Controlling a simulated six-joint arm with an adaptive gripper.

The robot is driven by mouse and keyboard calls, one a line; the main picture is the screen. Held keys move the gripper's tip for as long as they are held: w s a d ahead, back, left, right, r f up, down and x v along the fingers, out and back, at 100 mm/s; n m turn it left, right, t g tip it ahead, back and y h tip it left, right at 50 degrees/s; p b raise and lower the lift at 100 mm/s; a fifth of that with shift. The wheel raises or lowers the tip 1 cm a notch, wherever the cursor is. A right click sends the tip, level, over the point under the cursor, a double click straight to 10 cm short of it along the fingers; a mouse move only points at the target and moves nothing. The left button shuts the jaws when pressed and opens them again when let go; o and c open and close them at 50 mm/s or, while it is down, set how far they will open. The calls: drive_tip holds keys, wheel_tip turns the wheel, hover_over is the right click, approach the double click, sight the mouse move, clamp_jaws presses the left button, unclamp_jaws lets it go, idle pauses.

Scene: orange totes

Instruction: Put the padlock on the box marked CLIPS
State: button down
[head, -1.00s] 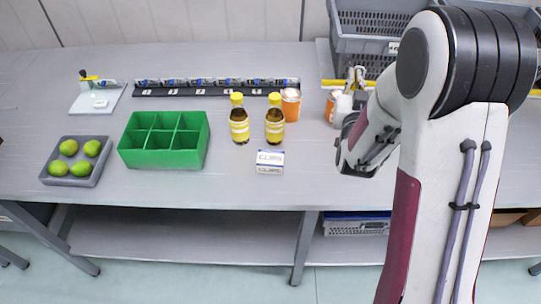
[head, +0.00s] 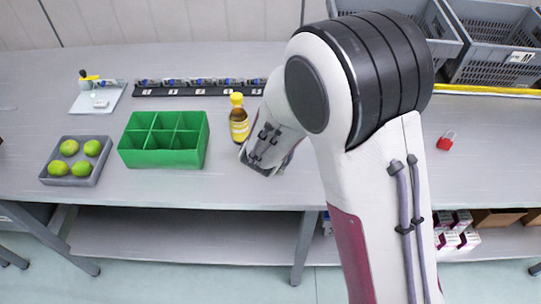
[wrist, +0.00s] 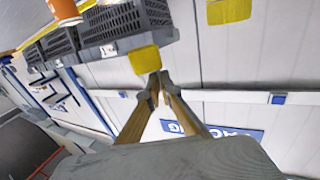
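The red padlock (head: 445,143) lies on the bench to the right of my arm in the head view, apart from everything else. The box marked CLIPS is hidden behind my arm now; the earlier head frame shows it, small and white, in front of the two bottles. My gripper is hidden behind my arm in the head view. In the wrist view my gripper (wrist: 160,78) has its fingertips close together with nothing seen between them.
A yellow-capped bottle (head: 239,122) stands beside my arm. The green divided bin (head: 163,160) and grey tray of limes (head: 102,170) are to the left. Grey crates (head: 490,52) stand at the back right. The bench around the padlock is clear.

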drive_tip(key=s+a+f+m+g+h, duration=0.1)
drive_tip(key=s+a+f+m+h, duration=0.1)
drive_tip(key=s+a, duration=0.9)
drive_tip(key=shift+a+f+g+h, duration=0.2)
drive_tip(key=shift+f+g+h, duration=0.1)
drive_tip(key=shift+f+h, duration=0.25)
drive_tip(key=shift+f, duration=0.1)
drive_tip(key=shift+f, duration=3.05)
drive_tip(key=shift+f, duration=1.9)
drive_tip(key=shift+f, duration=0.1)
